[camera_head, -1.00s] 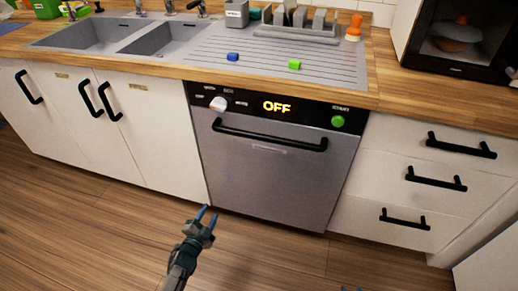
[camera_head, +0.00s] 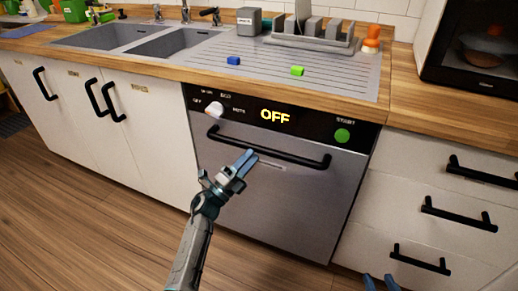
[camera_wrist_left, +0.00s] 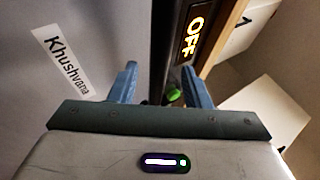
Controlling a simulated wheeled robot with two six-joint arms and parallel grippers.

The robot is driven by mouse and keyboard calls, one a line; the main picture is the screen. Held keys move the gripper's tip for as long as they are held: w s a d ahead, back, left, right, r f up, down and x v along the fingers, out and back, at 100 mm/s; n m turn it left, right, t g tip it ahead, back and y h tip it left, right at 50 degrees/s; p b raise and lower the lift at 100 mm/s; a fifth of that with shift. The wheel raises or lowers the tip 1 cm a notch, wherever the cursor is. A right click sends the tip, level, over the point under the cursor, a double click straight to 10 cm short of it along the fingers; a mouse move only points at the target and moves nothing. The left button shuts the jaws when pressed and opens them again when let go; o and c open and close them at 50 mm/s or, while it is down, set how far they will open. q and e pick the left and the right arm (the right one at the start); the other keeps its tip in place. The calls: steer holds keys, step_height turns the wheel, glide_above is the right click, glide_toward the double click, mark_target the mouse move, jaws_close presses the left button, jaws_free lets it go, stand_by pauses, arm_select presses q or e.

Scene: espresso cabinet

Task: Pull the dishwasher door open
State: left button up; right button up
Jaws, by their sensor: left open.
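The dishwasher door (camera_head: 297,205) is a grey metal panel, closed in its cabinet. Its black bar handle (camera_head: 295,157) runs across the top of the door. My left gripper (camera_head: 246,162) is open at the handle's left half, fingers pointing toward the bar. In the left wrist view the handle (camera_wrist_left: 160,55) is a dark bar seen between the two blue fingers (camera_wrist_left: 160,86); I cannot tell whether they touch it. My right gripper (camera_head: 380,283) shows only its blue fingertips, apart and empty, at the bottom edge.
Above the door is a black panel with a white knob (camera_head: 214,109), a lit OFF display (camera_head: 275,116) and a green start button (camera_head: 342,135). Drawers (camera_head: 430,205) stand to the right and white cabinets (camera_head: 150,130) to the left. The floor in front is clear.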

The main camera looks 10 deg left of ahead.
mark_target(258, 149)
arm_select(q)
steer(key=shift+x, duration=2.3)
steer(key=shift+f, duration=0.1)
steer(key=shift+c, duration=0.2)
jaws_close()
